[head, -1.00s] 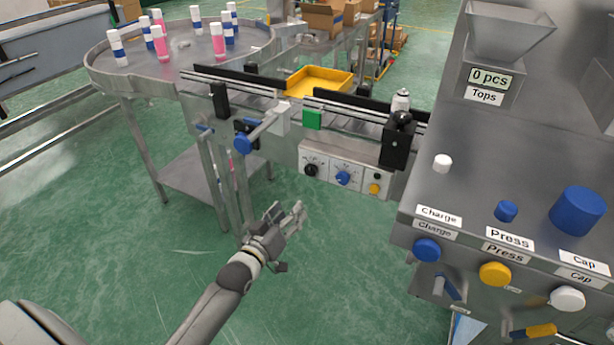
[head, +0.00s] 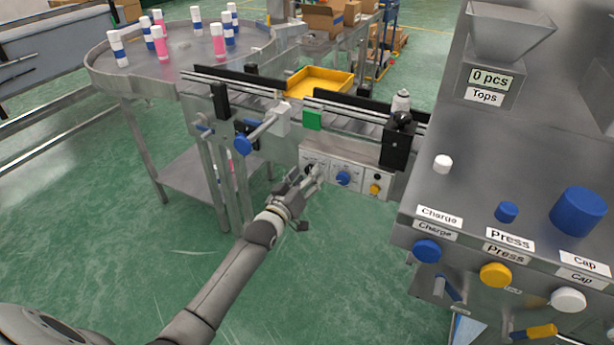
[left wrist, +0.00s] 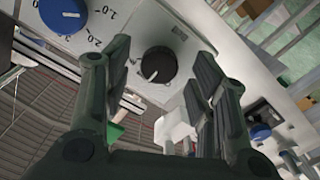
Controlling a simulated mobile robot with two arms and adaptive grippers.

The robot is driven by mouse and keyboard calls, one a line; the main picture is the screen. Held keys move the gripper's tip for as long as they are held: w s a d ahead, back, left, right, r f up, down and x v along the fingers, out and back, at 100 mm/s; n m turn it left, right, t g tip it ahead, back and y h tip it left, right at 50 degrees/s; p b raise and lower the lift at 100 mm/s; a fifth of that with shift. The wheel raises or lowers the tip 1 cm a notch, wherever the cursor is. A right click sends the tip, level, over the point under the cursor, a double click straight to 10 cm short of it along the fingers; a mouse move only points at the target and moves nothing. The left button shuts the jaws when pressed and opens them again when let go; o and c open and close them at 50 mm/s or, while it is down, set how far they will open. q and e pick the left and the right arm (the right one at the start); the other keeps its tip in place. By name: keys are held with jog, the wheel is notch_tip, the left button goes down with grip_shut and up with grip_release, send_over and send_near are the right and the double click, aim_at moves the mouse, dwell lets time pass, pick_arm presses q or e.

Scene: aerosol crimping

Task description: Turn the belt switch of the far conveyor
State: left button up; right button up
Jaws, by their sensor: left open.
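The far conveyor (head: 365,118) carries a control panel (head: 358,182) on its front side. The panel has a black knob at its left end, a blue knob (head: 343,178) in the middle and a yellow button (head: 375,189) at the right. My left gripper (head: 308,173) is at the panel's left part and mostly hides the black knob in the head view. In the left wrist view the black knob (left wrist: 158,65) with a white pointer line lies between the open fingers, apart from both. The blue knob (left wrist: 63,13) is at upper left there. My right gripper is not in view.
A blue-handled clamp (head: 243,145) sticks out of the conveyor, left of the panel. A round table (head: 185,80) with several cans stands at the back left. The steel machine (head: 470,190) with several buttons fills the right. The floor in front is clear.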

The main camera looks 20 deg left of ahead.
pick_arm(q)
jog(key=shift+w, duration=0.35)
jog(key=c, duration=1)
